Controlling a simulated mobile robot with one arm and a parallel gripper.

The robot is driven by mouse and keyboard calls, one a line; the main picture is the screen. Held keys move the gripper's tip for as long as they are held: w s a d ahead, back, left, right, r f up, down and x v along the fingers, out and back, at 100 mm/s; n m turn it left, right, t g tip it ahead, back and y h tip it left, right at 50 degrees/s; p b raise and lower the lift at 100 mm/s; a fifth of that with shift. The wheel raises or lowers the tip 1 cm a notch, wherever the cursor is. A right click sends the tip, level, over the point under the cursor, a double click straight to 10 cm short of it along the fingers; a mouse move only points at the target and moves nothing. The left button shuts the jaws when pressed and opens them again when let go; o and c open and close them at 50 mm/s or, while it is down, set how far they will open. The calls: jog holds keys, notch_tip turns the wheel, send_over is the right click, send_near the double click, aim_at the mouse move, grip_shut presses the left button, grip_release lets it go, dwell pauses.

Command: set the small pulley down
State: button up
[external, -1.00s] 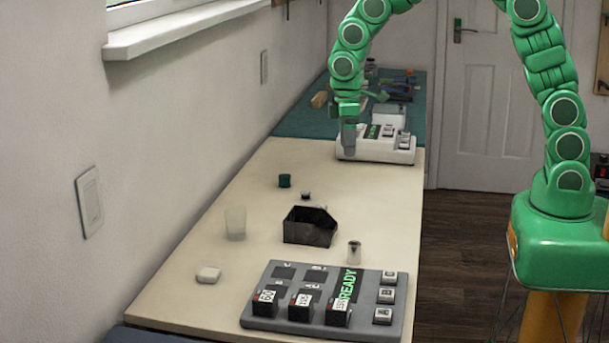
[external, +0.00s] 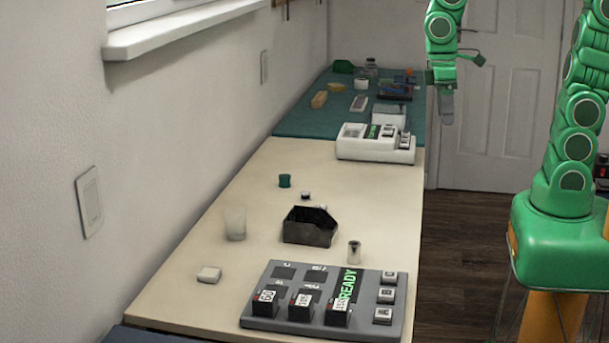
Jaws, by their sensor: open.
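My gripper (external: 446,114) is in the air to the right of the bench, in front of the white door. It points down and is open, with nothing seen in it. I cannot tell for sure which thing is the small pulley. A small dark and pale round piece (external: 305,196) lies on the cream bench top behind the black bin and could be it, but it is too small to tell. A white device (external: 375,148) with a green display stands at the far end of the cream top.
Several items lie on the teal mat (external: 300,125).

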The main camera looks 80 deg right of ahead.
jog(key=s+a+r+m, duration=0.1)
jog(key=s, duration=1.3)
jog(key=shift+s+g, duration=0.25)
jog(key=shift+g, duration=0.05)
